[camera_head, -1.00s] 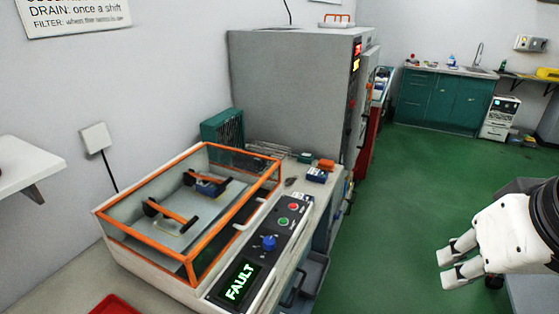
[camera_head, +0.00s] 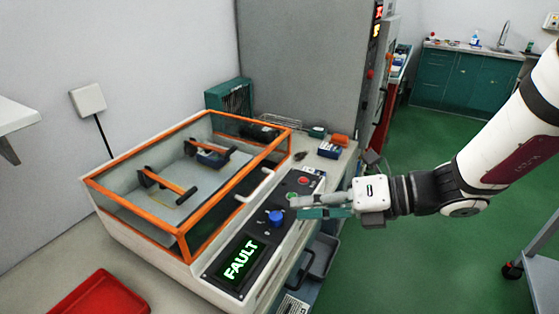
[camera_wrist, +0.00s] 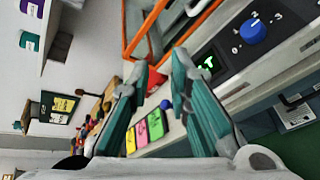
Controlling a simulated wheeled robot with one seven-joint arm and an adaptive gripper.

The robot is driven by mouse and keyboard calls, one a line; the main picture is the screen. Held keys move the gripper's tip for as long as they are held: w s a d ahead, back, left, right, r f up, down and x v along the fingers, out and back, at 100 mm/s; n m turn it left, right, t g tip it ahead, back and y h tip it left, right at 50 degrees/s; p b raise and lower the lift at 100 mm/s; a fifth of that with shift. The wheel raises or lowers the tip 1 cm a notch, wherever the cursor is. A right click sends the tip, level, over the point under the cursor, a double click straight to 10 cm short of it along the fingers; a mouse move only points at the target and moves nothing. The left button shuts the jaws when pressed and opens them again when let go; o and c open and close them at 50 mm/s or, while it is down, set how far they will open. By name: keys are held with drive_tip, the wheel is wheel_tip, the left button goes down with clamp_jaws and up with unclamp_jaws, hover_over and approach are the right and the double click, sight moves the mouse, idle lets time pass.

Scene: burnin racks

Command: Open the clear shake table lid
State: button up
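The shake table (camera_head: 140,247) stands on the bench at left centre in the head view, its clear lid (camera_head: 131,207) with orange edges shut. A pale handle (camera_head: 256,187) sits on the lid's front side, by the control panel. The panel has a blue knob (camera_head: 276,217) and a green FAULT display (camera_head: 240,264). Through the lid I see two orange-and-black clamps. My gripper (camera_head: 292,207) reaches in from the right, above the panel and apart from the handle. In the wrist view its teal fingers (camera_wrist: 158,68) are spread and empty, with the lid's orange frame (camera_wrist: 198,24) beyond them.
A red tray (camera_head: 100,296) lies on the bench at front left. A grey cabinet (camera_head: 300,65) rises behind the shake table. Small blue and orange items (camera_head: 330,150) lie near the bench's back right.

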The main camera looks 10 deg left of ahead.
sight(261, 190)
drive_tip(key=w+f+m+t+b, duration=0.1)
drive_tip(key=w+f+m+t, duration=0.35)
drive_tip(key=w+m, duration=0.4)
drive_tip(key=shift+m+g+y, duration=0.25)
drive_tip(key=shift+g+y, duration=0.15)
drive_tip(key=shift+g, duration=0.05)
drive_tip(key=x, duration=0.8)
drive_tip(key=f+b+x, duration=0.1)
drive_tip(key=x, duration=0.4)
drive_tip(key=shift+s, duration=0.4)
drive_tip(key=shift+c, duration=0.3)
clamp_jaws()
